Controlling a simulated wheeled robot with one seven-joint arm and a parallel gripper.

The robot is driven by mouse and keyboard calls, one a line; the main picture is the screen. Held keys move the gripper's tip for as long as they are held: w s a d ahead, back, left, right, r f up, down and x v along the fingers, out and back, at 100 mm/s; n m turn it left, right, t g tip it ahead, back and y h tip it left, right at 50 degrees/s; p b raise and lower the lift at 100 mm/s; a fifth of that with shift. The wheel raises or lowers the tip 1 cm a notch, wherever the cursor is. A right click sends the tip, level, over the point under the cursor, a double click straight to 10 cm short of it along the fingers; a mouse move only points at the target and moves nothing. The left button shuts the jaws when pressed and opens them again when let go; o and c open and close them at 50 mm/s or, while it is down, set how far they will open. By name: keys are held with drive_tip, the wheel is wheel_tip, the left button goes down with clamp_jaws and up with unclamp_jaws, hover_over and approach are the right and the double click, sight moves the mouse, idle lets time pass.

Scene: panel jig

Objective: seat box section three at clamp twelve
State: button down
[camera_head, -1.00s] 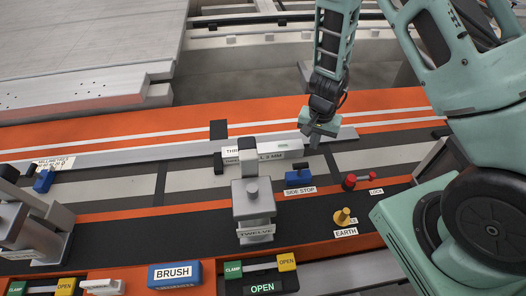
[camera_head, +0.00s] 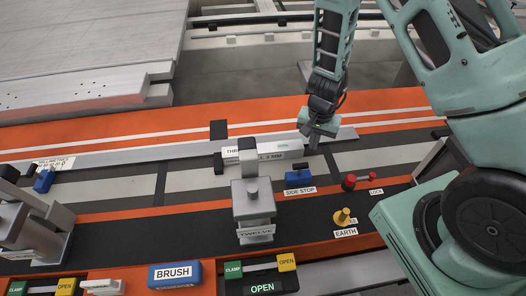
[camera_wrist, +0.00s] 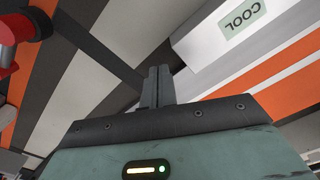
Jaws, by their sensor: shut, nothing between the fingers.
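Box section three (camera_head: 262,152) is a pale bar with a THREE label and a green tag at its right end. It lies just behind clamp twelve (camera_head: 253,205), a grey block with its name on the front. The bar's end, with the tag reading COOL, also shows in the wrist view (camera_wrist: 215,45). My gripper (camera_head: 313,147) is shut and empty, beside the bar's right end. Its closed fingers show in the wrist view (camera_wrist: 157,86), close to the bar's corner; I cannot tell whether they touch. The panel below clamp twelve reads OPEN (camera_head: 262,287).
A blue side stop (camera_head: 298,178) and a red-knobbed lock (camera_head: 349,182) stand right of the clamp. A long pale rail (camera_head: 110,155) runs behind the bar. A blue brush (camera_head: 174,275) lies in front.

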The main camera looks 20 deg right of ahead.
drive_tip(key=shift+w+a+p, duration=0.2)
drive_tip(key=shift+a+p, duration=0.3)
drive_tip(key=shift+a, duration=0.5)
drive_tip(key=shift+d, duration=0.1)
idle(0.4)
drive_tip(key=shift+s+d+b, duration=0.2)
drive_tip(key=shift+d+b, duration=0.3)
drive_tip(key=shift+d, duration=0.4)
wheel_tip(320, 180, up, 8)
drive_tip(key=p, duration=0.7)
